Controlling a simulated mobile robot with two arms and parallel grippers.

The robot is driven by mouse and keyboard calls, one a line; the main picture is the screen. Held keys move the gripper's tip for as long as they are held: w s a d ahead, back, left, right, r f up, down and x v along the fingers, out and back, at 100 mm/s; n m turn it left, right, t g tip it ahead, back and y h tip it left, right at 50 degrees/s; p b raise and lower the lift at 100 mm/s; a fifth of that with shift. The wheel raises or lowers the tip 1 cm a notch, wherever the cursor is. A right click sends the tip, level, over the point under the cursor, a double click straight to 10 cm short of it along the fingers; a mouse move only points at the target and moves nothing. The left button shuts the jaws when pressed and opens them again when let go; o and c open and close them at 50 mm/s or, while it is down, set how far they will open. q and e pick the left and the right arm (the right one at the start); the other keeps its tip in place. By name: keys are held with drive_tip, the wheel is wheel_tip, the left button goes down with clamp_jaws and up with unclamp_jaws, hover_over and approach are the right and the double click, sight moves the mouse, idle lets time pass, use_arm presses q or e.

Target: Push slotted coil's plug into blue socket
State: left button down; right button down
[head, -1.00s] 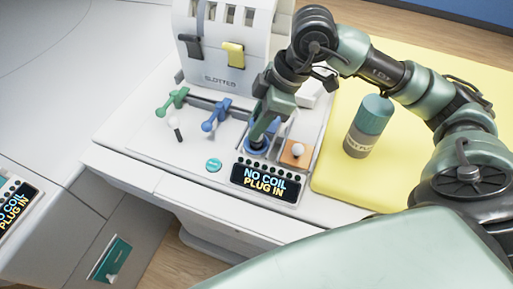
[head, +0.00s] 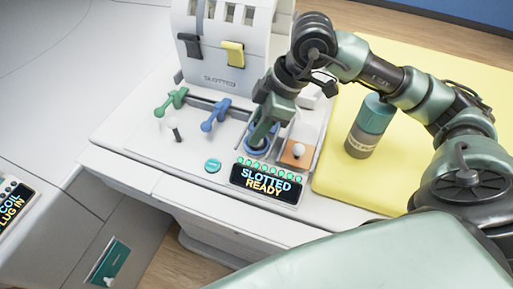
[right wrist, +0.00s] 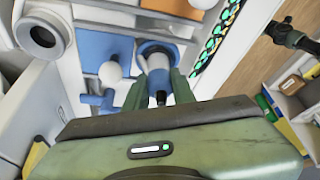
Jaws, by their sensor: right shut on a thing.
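The slotted coil (head: 232,78) is a white block labelled SLOTTED at the back of the white console in the head view. My right gripper (head: 262,138) points down over the blue socket (head: 249,146) and is shut on the plug. In the right wrist view the pale plug (right wrist: 158,72), with a dark end, stands between my fingers, in line with the round blue socket (right wrist: 153,47) and apparently seated in it. The fingers partly hide the plug and socket. The console display (head: 266,184) reads SLOTTED READY, with green lights lit above it. My left gripper is out of view.
A green lever (head: 171,101) and a blue lever (head: 215,115) stand left of the socket. An orange square with a white knob (head: 299,150) is close on the right. A teal-capped bottle (head: 370,125) stands on a yellow mat (head: 335,185).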

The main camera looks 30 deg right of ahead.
drive_tip(key=c, duration=1.1)
unclamp_jaws()
drive_tip(key=v, duration=0.8)
drive_tip(key=shift+f, duration=0.1)
